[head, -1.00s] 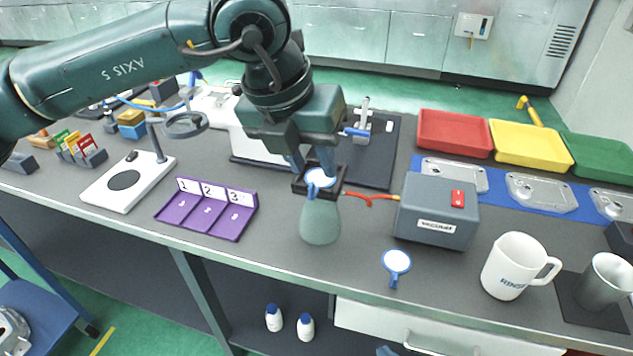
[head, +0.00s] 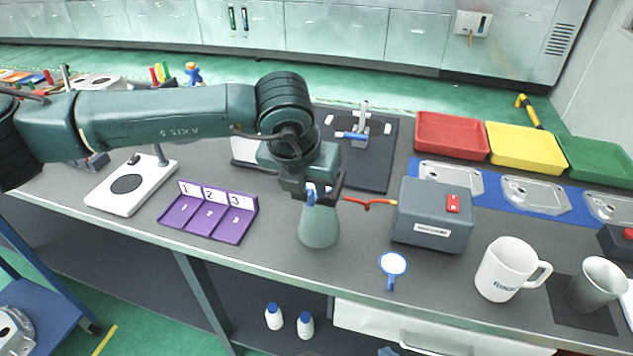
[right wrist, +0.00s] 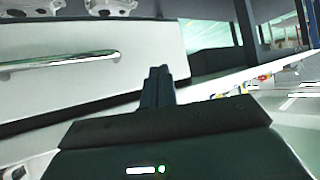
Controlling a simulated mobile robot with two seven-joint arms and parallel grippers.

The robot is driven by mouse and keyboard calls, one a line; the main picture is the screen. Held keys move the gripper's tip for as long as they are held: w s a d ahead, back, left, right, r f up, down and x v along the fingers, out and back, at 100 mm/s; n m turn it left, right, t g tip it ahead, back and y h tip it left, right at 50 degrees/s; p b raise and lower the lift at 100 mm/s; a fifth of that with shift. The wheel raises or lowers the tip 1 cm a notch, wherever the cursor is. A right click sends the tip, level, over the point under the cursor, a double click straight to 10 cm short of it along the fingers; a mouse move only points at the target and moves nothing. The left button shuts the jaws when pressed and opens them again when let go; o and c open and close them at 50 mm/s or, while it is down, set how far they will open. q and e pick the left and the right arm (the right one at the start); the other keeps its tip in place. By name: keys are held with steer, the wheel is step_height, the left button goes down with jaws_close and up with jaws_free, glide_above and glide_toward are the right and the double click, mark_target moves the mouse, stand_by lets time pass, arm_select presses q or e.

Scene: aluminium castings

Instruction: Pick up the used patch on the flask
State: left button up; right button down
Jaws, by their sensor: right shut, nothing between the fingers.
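The flask (head: 318,228), pale grey-green and wider at its base, stands upright on the bench in the head view. A red side hose runs from its neck to the vacuum box. My left gripper (head: 319,192) is over the flask's mouth, its dark fingers on either side of a small blue and white piece (head: 311,196), seemingly the used patch. The gripper hides most of it, and I cannot tell whether the fingers touch it. My right gripper (right wrist: 158,88) is shut and empty in the right wrist view, away from the flask.
A round white patch with blue rim and tab (head: 393,265) lies right of the flask. The vacuum box (head: 432,214), a white mug (head: 508,270) and a grey cup (head: 598,284) stand further right. A purple numbered tray (head: 208,212) lies left. Behind is a dark mat (head: 375,150).

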arm_select(q)
steer(key=shift+x, duration=1.15)
jaws_close()
